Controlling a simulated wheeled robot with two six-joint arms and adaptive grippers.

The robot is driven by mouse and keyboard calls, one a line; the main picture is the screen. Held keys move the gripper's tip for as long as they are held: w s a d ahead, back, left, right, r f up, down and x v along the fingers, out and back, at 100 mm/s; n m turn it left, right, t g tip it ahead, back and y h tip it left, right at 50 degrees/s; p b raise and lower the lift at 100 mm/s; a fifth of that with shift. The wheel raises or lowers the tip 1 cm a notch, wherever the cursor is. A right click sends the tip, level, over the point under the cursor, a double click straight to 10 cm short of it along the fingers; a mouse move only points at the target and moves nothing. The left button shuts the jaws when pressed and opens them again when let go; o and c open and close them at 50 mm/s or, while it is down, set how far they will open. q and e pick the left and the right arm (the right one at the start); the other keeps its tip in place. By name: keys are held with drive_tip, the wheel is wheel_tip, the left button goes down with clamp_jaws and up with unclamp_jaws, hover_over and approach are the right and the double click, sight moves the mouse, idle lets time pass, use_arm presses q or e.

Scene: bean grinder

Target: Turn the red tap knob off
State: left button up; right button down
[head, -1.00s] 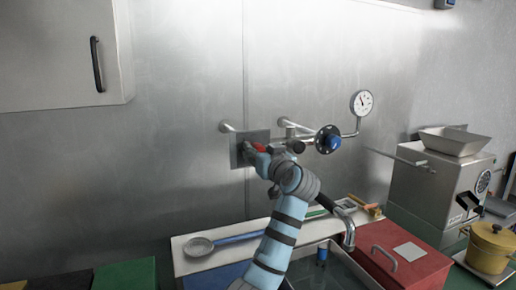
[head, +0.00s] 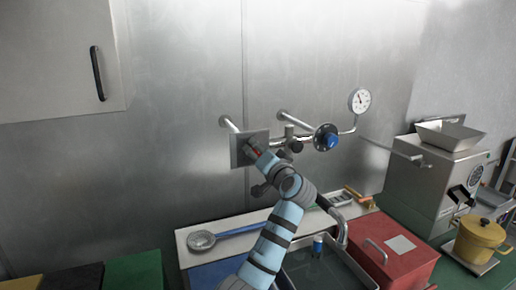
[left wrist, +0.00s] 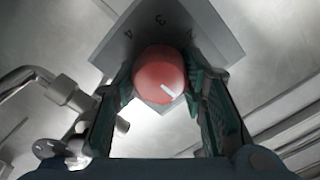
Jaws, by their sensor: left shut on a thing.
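The red tap knob (left wrist: 158,72) is round with a white mark that points to the lower right in the left wrist view. It sits on a square grey plate (left wrist: 205,35) with numbers, a 3 and a 4 among them. My left gripper (left wrist: 160,88) has one dark green finger on each side of the knob and is shut on it. In the head view, the left gripper (head: 257,153) reaches the plate (head: 238,149) on the wall pipe and mostly hides the knob. My right gripper is not in view.
A blue-centred valve (head: 327,138) and a gauge (head: 359,100) are on pipes right of the plate. Below are a sink (head: 325,268), a strainer (head: 202,240) and a red box (head: 392,255). A steel grinder (head: 432,180) and yellow pot (head: 480,238) stand at right.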

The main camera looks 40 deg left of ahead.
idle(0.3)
use_arm(q)
drive_tip(key=o, duration=1.2)
drive_tip(key=v, duration=1.2)
drive_tip(key=shift+d, duration=0.1)
